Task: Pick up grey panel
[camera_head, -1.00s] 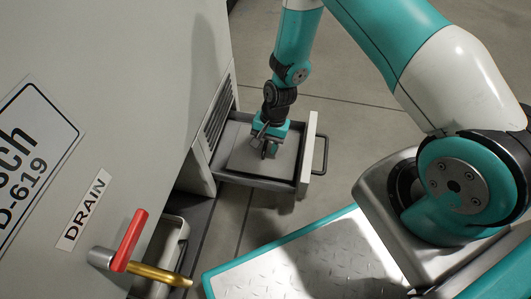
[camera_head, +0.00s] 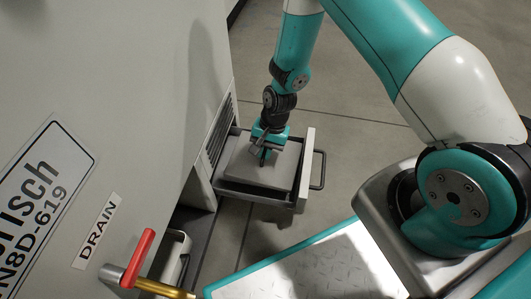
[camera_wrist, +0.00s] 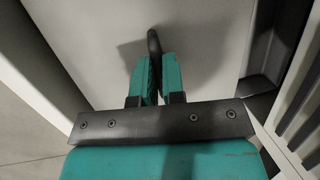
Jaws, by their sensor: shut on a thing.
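The grey panel (camera_head: 246,168) is a flat square plate inside the open drawer (camera_head: 252,195), its top level with or slightly above the drawer's rim. My gripper (camera_head: 264,158) points down at the middle of the panel. In the wrist view my gripper (camera_wrist: 156,75) has its teal fingers shut on a small dark handle (camera_wrist: 154,45) that stands up from the panel (camera_wrist: 200,30). The fingers hide the lower part of the handle.
The drawer's front has a bar handle (camera_head: 319,169) on its right. The drawer juts from a grey machine cabinet (camera_head: 120,60) with a vent (camera_head: 220,130). A red lever (camera_head: 137,258) and brass pipe (camera_head: 165,289) stick out below. Open floor (camera_head: 370,130) lies to the right.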

